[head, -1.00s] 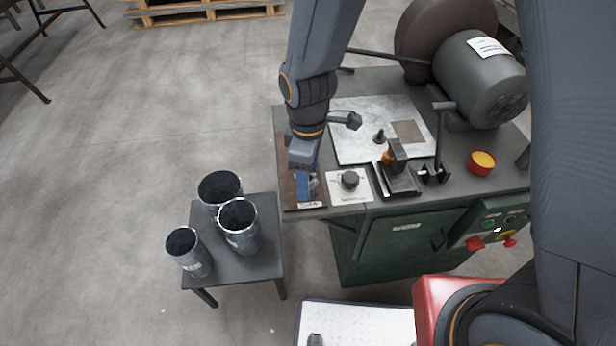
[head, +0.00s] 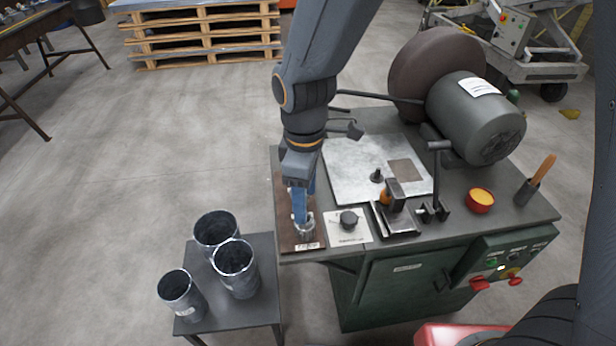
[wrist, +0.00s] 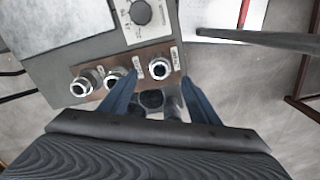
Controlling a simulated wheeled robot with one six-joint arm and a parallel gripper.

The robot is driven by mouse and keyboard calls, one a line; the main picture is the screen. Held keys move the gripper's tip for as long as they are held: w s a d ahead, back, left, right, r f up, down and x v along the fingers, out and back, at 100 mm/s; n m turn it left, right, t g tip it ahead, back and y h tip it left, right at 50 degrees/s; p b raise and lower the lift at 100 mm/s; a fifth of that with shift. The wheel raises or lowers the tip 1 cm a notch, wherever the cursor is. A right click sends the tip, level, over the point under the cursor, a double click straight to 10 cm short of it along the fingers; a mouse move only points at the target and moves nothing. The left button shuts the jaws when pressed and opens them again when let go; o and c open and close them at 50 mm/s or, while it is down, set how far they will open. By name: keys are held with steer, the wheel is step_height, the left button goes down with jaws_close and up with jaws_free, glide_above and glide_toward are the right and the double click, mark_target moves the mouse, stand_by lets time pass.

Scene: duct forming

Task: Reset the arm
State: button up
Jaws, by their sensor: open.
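My gripper (head: 302,216) is open, its two blue fingers pointing down over the brown board at the front left of the machine bench. In the wrist view the fingers (wrist: 160,98) are spread wide with nothing held between them. Beyond their tips, three metal fittings stand on the brown board (wrist: 138,60): a right one (wrist: 160,68), a middle one (wrist: 113,78) and a left one (wrist: 83,86). In the head view one fitting (head: 306,231) shows just under the fingertips; the others are hidden by the gripper.
A small dark table (head: 225,312) with three dark cylinders (head: 236,268) stands left of the green bench (head: 400,295). A dial plate (head: 348,226), clamp (head: 395,215), orange-filled red cup (head: 480,200) and motor (head: 475,115) are on the bench. Open floor lies to the left.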

steer(key=shift+d, duration=0.1)
steer(key=s+d+r+m, duration=0.1)
steer(key=d+m, duration=0.7)
steer(key=d, duration=0.4)
steer(key=s+d+r+m, duration=0.1)
steer(key=d+r+m, duration=0.1)
steer(key=d+m, duration=0.6)
steer(key=d, duration=0.4)
steer(key=shift+s+r+t, duration=0.25)
steer(key=shift+s+t, duration=0.05)
steer(key=shift+t, duration=0.1)
